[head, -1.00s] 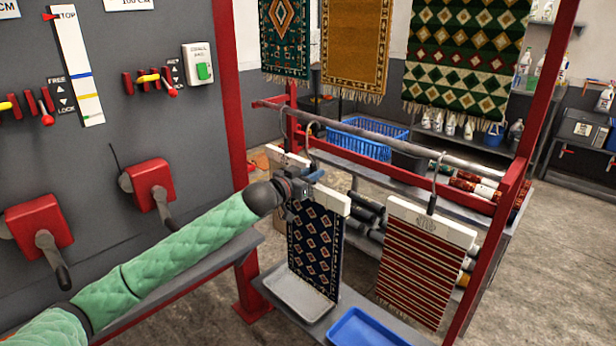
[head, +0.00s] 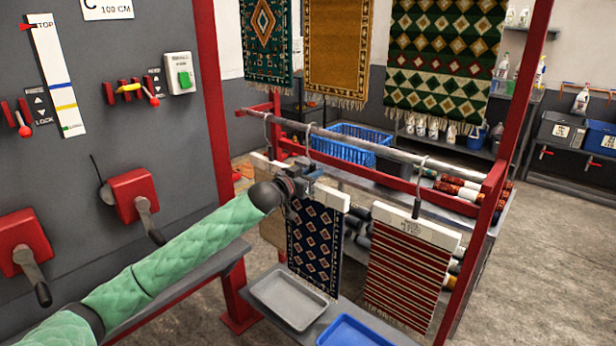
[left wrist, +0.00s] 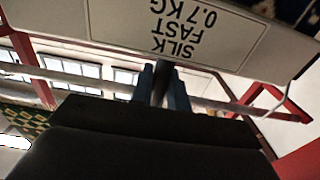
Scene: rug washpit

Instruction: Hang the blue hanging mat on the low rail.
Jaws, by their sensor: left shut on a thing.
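The blue hanging mat (head: 315,247), dark navy with diamond patterns, hangs upright from a white header bar (head: 331,196). The bar's label, "SILK FAST 0.7 KG", shows upside down in the left wrist view (left wrist: 185,27). My left gripper (head: 303,180) is shut on the dark stem above the bar; its fingers show in the left wrist view (left wrist: 163,88). The mat's thin hook (head: 309,148) rises to the low rail (head: 380,149) and appears to meet it; I cannot tell whether the rail bears it. My right gripper is not in view.
A red-striped mat (head: 408,270) hangs from the rail to the right. A pale mat (head: 272,232) is close behind on the left. A grey tray (head: 290,302) and a blue tray (head: 355,332) lie below. A red post (head: 500,150) stands at the right.

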